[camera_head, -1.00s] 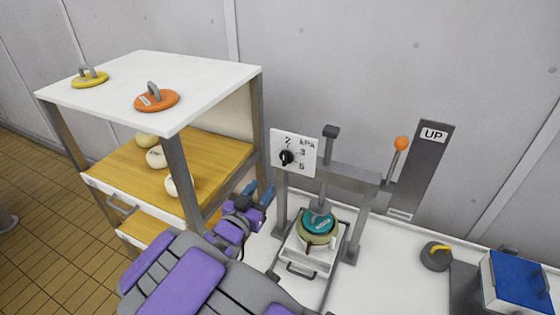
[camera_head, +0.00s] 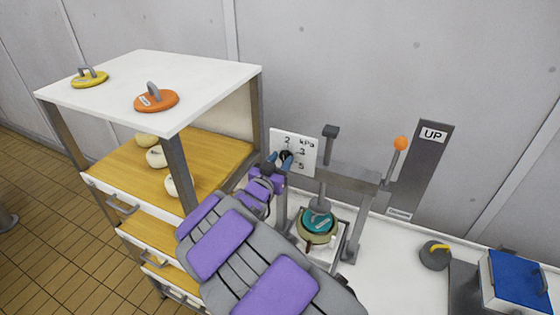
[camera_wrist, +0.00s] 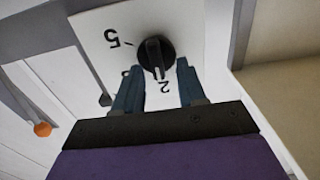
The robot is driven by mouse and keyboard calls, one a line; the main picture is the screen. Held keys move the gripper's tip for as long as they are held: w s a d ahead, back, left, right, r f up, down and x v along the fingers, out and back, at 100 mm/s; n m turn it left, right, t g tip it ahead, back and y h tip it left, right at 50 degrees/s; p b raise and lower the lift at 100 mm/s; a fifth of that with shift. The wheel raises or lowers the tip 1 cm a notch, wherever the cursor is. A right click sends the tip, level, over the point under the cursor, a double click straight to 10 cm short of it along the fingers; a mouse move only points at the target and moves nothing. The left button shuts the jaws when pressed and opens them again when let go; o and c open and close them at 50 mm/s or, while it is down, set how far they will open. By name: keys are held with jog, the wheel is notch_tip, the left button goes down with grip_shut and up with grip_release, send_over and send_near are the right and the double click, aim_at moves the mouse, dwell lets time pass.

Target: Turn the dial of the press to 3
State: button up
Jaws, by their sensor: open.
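The press (camera_head: 335,172) stands on the white worktop, with a white dial plate (camera_head: 304,143) at its upper left marked 2, 3, 5 and kPa. The round black dial (camera_head: 287,156) is on this plate. In the wrist view the plate appears upside down, and the ridge of the dial (camera_wrist: 152,52) points towards the 2. My gripper (camera_head: 279,159) is at the dial, with its blue fingers open. In the wrist view the fingers of my gripper (camera_wrist: 160,67) are on either side of the dial's lower end, and the left one partly covers the 3. Contact cannot be told.
A teal-topped pot (camera_head: 318,224) sits under the press. A lever with an orange knob (camera_head: 401,143) is on the right. A blue box (camera_head: 520,279) stands farther right.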

jog(key=shift+w+d, duration=0.1)
jog(key=shift+w, duration=0.1)
jog(key=shift+c, duration=0.3)
grip_shut()
